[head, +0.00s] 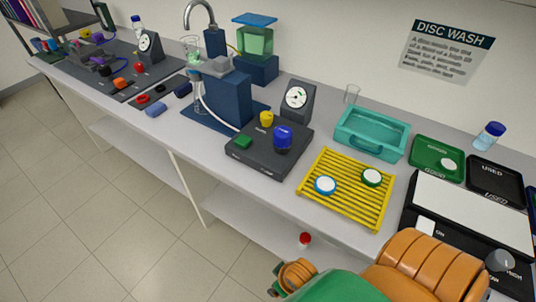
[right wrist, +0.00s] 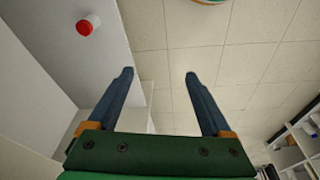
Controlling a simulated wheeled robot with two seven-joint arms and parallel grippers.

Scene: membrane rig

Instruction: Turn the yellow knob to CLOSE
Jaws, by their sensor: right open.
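The yellow knob (head: 266,118) stands on a dark control box (head: 262,157) on the bench in the head view. A blue knob (head: 283,138) and a green button (head: 243,142) are on the same box. Any CLOSE marking is too small to read. My right gripper (right wrist: 159,75) is open and empty in the right wrist view, with floor tiles behind its fingers. The knob is not in that view. In the head view, parts of my arm show at the bottom, well apart from the knob. My left gripper is not in view.
A gauge (head: 296,98) stands behind the box, and a blue pump stand (head: 229,100) is to its left. A yellow rack (head: 335,205) with two discs and a teal tray (head: 366,143) are to its right. A red-capped jar (right wrist: 86,25) is on the lower shelf.

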